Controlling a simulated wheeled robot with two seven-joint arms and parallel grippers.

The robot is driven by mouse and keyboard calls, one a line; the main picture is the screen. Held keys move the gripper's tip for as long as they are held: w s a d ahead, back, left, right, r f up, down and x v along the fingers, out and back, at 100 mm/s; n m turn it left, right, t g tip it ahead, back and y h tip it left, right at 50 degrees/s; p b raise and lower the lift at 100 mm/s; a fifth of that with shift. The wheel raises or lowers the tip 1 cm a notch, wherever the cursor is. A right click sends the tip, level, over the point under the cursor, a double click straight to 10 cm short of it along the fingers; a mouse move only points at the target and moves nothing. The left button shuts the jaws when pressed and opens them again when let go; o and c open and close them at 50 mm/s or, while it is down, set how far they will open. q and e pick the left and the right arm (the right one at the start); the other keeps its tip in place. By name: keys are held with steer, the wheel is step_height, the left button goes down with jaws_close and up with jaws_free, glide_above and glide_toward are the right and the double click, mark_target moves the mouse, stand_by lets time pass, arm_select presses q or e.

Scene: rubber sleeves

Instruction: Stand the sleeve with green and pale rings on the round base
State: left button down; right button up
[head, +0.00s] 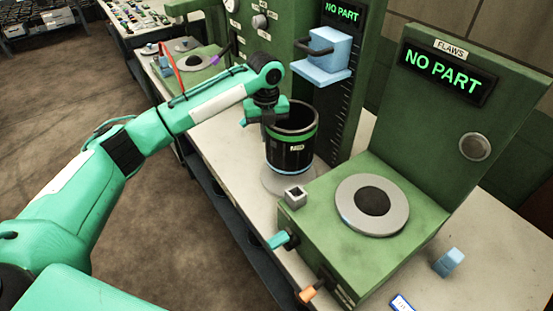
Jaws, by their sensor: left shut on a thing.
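The black sleeve (290,157), with a green ring near its top and a pale ring near its bottom, is upright at the height gauge. My left gripper (268,115) is shut on the sleeve's upper wall, at its left side. A round grey base (273,184) shows under the sleeve; I cannot tell whether the sleeve touches it. The sleeve hides much of that base. My right gripper is out of view.
A blue gauge head (325,58) is above and behind the sleeve. The green flaws station (428,212) stands to the right, with a grey ring plate (398,218) on top. Both screens read NO PART. A small grey square block (295,194) is close by the sleeve.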

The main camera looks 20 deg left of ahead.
mark_target(267, 151)
arm_select(q)
step_height(267, 151, down, 3)
steer(key=shift+f+p, duration=0.1)
steer(key=shift+p, duration=0.25)
step_height(267, 151, down, 3)
steer(key=shift+f+p, duration=0.15)
steer(key=shift+p, duration=0.4)
steer(key=shift+f, duration=0.25)
steer(key=c, duration=2)
jaws_free()
steer(key=shift+f, duration=0.2)
steer(key=o, duration=0.4)
steer(key=shift+o, duration=0.2)
steer(key=shift+r, duration=0.1)
